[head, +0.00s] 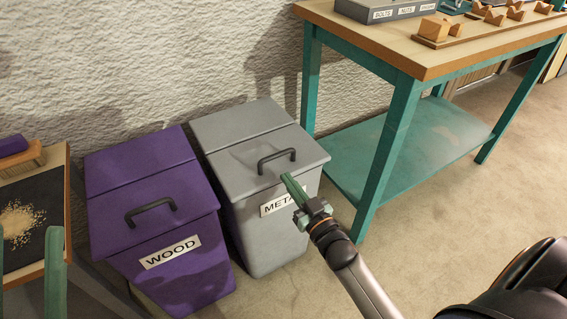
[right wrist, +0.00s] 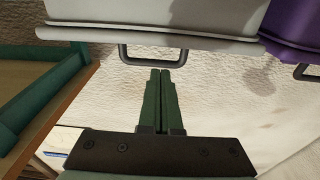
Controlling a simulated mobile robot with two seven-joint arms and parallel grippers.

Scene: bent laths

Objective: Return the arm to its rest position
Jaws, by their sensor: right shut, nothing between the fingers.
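My right gripper (head: 294,188) reaches in from the lower right in the head view. Its green fingers are together with nothing between them, and they also show in the right wrist view (right wrist: 160,95). The fingertips appear close to the dark handle (head: 277,160) of the grey METAL bin (head: 265,235); whether they touch it I cannot tell. In the right wrist view the handle (right wrist: 152,58) shows just beyond the tips. The grey bin's lid is closed. My left gripper is not in either view.
A purple WOOD bin (head: 160,250) with closed lid stands left of the grey one. A teal-legged workbench (head: 440,60) with a lower shelf (head: 400,140) stands to the right. A table (head: 60,165) with a dark top and shavings (head: 20,222) is at far left. Floor (head: 420,225) is open in front.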

